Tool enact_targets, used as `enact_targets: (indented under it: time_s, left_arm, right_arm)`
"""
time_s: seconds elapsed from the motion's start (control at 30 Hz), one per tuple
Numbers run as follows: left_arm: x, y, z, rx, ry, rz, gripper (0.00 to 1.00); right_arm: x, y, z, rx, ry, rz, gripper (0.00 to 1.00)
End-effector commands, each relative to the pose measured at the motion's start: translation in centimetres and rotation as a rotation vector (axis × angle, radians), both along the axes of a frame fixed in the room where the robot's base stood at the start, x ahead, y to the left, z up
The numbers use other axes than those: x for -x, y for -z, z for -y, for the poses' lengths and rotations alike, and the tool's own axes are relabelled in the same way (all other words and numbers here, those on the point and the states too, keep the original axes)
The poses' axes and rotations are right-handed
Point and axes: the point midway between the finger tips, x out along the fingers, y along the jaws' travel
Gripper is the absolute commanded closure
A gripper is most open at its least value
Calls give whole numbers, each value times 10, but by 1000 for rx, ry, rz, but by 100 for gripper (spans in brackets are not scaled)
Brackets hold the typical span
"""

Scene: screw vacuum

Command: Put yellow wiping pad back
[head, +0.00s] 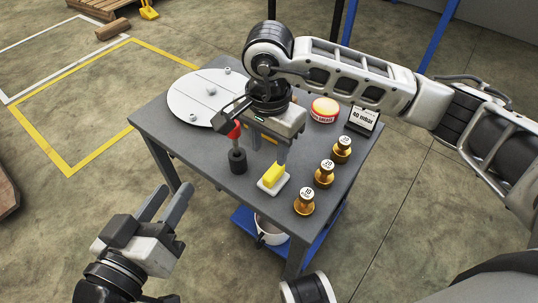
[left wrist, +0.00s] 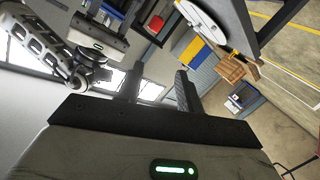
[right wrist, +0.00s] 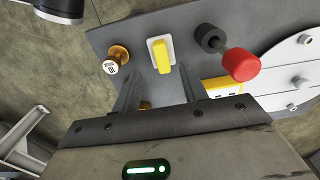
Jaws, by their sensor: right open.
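The yellow wiping pad (head: 272,174) rests on a small white holder (head: 275,189) near the front of the grey table. My right gripper (head: 268,148) is open above and close to the pad. In the right wrist view the pad (right wrist: 161,54) shows just ahead of the gap between the open fingers (right wrist: 159,78). I cannot tell whether a finger touches the pad. My left gripper (head: 170,202) is open and empty, off the table's left front side. Its spread fingers also show in the left wrist view (left wrist: 157,88).
Several brass weights, including a front one (head: 304,203), stand right of the pad. A red-topped black tool (head: 237,160) stands to its left.

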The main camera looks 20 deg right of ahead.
Motion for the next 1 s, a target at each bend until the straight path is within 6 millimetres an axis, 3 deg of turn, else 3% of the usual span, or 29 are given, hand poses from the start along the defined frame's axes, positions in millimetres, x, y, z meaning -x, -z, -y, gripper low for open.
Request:
enact_targets:
  time_s: [0.03, 0.2, 0.77, 0.87, 1.0]
  left_arm:
    - [0, 0, -1, -16, -2, -4, 64]
    - [1, 7, -2, -48, 0, -13, 64]
    - [1, 8, -2, -56, 2, -14, 64]
    - [1, 0, -4, -64, -5, -20, 64]
    - [1, -21, -11, -104, -27, -47, 64]
  right_arm:
    - [-1, -10, 0, 0, 0, 3, 57]
    - [0, -23, 0, 1, 1, 1, 57]
    - [0, -25, 0, 0, 1, 0, 57]
    - [0, -36, 0, 0, 1, 0, 57]
    - [0, -75, 0, -1, 1, 1, 57]
